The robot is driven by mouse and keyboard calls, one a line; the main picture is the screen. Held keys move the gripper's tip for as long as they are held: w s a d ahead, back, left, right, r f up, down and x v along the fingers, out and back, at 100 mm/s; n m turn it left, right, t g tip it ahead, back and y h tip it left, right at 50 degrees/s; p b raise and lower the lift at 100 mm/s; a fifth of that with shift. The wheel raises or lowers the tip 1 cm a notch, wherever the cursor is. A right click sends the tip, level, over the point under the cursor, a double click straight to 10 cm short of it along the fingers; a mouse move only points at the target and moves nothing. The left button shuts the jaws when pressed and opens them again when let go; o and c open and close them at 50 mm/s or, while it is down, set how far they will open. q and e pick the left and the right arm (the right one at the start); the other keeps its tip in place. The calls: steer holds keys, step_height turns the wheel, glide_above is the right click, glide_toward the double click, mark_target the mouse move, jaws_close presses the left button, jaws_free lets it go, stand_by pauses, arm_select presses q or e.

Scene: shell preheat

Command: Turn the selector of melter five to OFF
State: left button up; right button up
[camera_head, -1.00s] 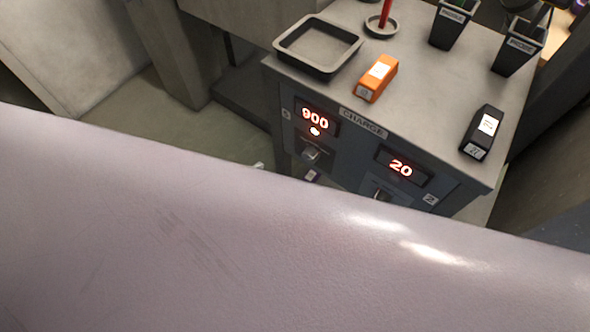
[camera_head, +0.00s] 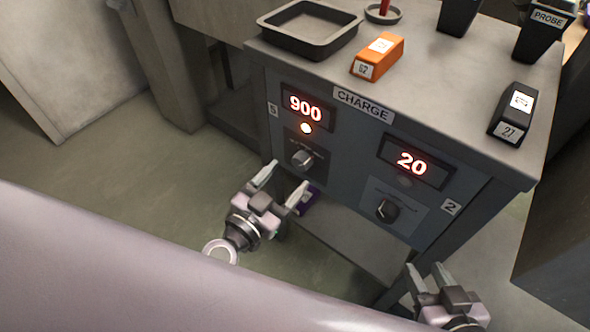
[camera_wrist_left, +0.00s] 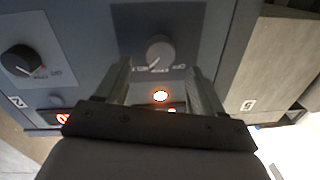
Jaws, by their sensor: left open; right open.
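Melter five's selector (camera_head: 303,158) is a dark round knob on the left of the front panel, below a red 900 display (camera_head: 306,107) and a lit lamp (camera_head: 306,128). A "5" label (camera_head: 273,109) is beside them. My left gripper (camera_head: 282,183) is open and empty, just in front of and below the selector. In the left wrist view the selector (camera_wrist_left: 160,48) appears between and beyond the open fingers (camera_wrist_left: 158,72), not visibly touched. Its small lettering is too blurred to read its setting surely. My right gripper (camera_head: 427,271) is open and empty at the lower right.
A second knob (camera_head: 387,209) sits below a 20 display (camera_head: 416,162), by a "2" label (camera_head: 451,208). On the top are a dark tray (camera_head: 262,32), an orange block (camera_head: 377,56) and a black block (camera_head: 513,113).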

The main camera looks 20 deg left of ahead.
mark_target(299, 165)
arm_select(q)
steer(key=shift+x, duration=2.05)
steer(key=shift+c, duration=0.3)
steer(key=c, duration=1)
